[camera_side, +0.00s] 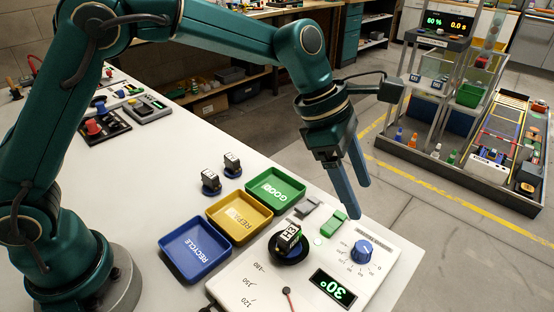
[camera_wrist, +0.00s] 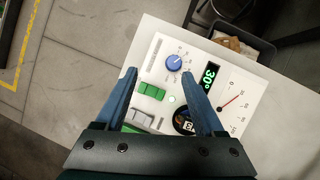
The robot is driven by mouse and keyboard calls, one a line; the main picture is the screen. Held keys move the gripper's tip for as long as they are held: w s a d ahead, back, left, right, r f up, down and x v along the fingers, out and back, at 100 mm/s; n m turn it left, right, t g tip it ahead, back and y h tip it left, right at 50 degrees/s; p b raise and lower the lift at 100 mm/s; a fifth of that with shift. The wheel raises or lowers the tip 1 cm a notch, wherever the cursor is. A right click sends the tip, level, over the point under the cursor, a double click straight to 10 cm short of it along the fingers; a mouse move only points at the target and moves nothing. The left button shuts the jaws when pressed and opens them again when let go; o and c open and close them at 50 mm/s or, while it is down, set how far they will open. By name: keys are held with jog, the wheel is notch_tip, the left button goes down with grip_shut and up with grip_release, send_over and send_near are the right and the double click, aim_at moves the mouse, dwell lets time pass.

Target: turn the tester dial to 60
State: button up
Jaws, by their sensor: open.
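The tester (camera_side: 384,275) is a white panel at the near right of the bench. Its blue dial (camera_side: 361,252) sits near the right edge; in the wrist view the dial (camera_wrist: 174,62) is beyond and between my fingertips. The display (camera_side: 332,289) reads 30°, also on the display in the wrist view (camera_wrist: 211,76). A servo (camera_side: 288,238) stands in the black round socket of the tester. My gripper (camera_side: 362,198) is open and empty, above the tester and apart from the dial. It shows in the wrist view (camera_wrist: 164,88) with blue fingers spread.
Green, yellow and blue trays, GOOD (camera_side: 297,203), REPAIR (camera_side: 262,229) and RECYCLE (camera_side: 216,252), lie left of the tester. Servos (camera_side: 211,180) stand behind them. A green switch (camera_side: 333,222) and a grey one (camera_side: 307,207) sit beside the socket.

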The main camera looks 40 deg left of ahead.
jog(key=g, duration=0.1)
send_over(362, 246)
jog(key=a, duration=0.2)
jog(key=f, duration=0.5)
jog(key=shift+s+a, duration=0.1)
jog(key=shift+s, duration=0.1)
jog(key=shift+x, duration=2.35)
jog(key=shift+s, duration=0.1)
jog(key=shift+c, duration=0.3)
grip_shut()
jog(key=shift+m, duration=0.3)
